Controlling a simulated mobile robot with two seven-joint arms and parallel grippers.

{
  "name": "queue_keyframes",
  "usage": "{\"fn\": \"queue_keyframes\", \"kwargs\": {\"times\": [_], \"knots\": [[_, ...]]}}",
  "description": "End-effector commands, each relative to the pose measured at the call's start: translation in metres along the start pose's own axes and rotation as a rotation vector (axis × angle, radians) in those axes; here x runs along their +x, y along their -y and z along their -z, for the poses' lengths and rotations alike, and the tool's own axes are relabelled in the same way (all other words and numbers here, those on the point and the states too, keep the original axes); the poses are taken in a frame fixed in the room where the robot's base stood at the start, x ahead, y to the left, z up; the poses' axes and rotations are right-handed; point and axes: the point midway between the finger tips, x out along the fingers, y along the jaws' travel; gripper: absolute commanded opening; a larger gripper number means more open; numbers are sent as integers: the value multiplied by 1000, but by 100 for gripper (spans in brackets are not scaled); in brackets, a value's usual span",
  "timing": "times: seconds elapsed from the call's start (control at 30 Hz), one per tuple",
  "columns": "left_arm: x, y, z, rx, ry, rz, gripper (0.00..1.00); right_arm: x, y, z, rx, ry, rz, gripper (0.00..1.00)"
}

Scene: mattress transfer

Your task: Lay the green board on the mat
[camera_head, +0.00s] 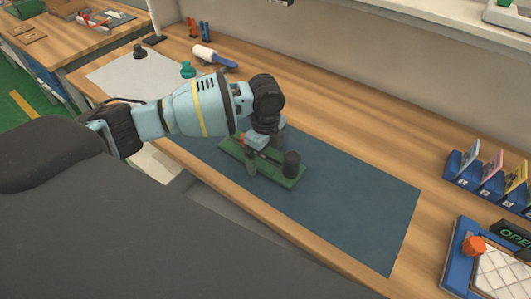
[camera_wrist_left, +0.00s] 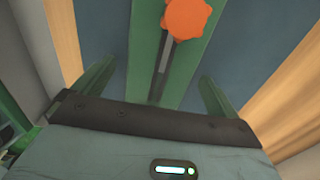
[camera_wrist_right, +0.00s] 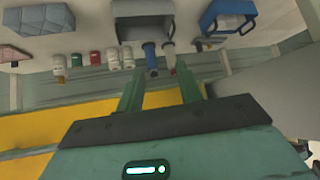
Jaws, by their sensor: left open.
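In the left wrist view the board (camera_wrist_left: 200,62) carries an orange knob (camera_wrist_left: 187,18) and a dark slot. My left gripper (camera_wrist_left: 152,80) is open, its fingers on either side of the board with gaps; my arm hides part of the board in the head view. My right gripper (camera_wrist_right: 158,88) is open and empty, away from the mat.
A white sheet (camera_head: 125,75) with dark and green knobs lies at the bench's left. A lint roller (camera_head: 213,58) lies behind. Blue card holders (camera_head: 490,183) and a blue tray (camera_head: 463,250) stand right. The mat's right half is clear.

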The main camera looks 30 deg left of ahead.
Motion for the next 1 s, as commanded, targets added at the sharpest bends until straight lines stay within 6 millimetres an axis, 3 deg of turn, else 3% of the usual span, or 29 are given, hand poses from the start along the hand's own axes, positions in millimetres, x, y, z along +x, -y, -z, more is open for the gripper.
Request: {"fn": "queue_keyframes", "kwargs": {"times": [0.53,0.73,1.0], "knots": [[-99,1,0,-1,-1,5,98,-1,-1,13,-1,-25,-5,36],[-116,0,0,0,-1,1,98,-1,-1,14,0,-25,-5,36],[-118,0,0,0,-1,0,98,-1,-1,13,0,-25,-6,36]]}}
